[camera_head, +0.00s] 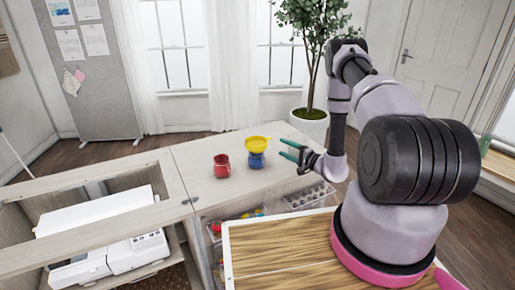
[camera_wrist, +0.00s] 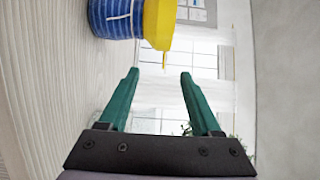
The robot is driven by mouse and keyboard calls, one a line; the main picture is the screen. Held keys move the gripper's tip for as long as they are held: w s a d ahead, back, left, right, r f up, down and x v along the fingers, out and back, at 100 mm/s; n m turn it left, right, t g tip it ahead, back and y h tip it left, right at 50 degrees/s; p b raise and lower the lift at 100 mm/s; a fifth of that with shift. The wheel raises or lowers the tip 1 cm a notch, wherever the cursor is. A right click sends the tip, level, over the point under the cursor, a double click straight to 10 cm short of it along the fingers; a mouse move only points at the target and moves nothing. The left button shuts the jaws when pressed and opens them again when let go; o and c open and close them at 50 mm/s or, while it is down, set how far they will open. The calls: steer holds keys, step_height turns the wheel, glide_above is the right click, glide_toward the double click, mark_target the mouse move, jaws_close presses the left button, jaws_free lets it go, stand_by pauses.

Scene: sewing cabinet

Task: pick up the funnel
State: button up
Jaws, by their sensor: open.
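The yellow funnel (camera_head: 257,144) sits on top of a blue jar (camera_head: 257,160) on the pale cabinet top. In the wrist view the yellow funnel (camera_wrist: 160,22) and the blue jar (camera_wrist: 113,18) show at the top edge, partly cut off, the picture being turned on its side. My gripper (camera_head: 284,149) has green fingers and is just right of the funnel and jar, pointing toward them. In the wrist view my gripper (camera_wrist: 160,75) is open, with nothing between its fingertips. The funnel lies beyond the fingertips.
A red mug (camera_head: 221,166) stands left of the blue jar. The cabinet top (camera_head: 205,190) is otherwise bare near them. A white sewing machine (camera_head: 110,235) sits in the open well at left. Clear bins (camera_head: 310,196) hang at the cabinet's front edge. A potted plant (camera_head: 310,118) stands behind.

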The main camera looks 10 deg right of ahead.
mark_target(268, 139)
steer(key=x, duration=0.9)
steer(key=shift+w+a+r, duration=0.15)
steer(key=shift+a, duration=0.05)
steer(key=shift+c, duration=0.3)
jaws_close()
stand_by(0.9)
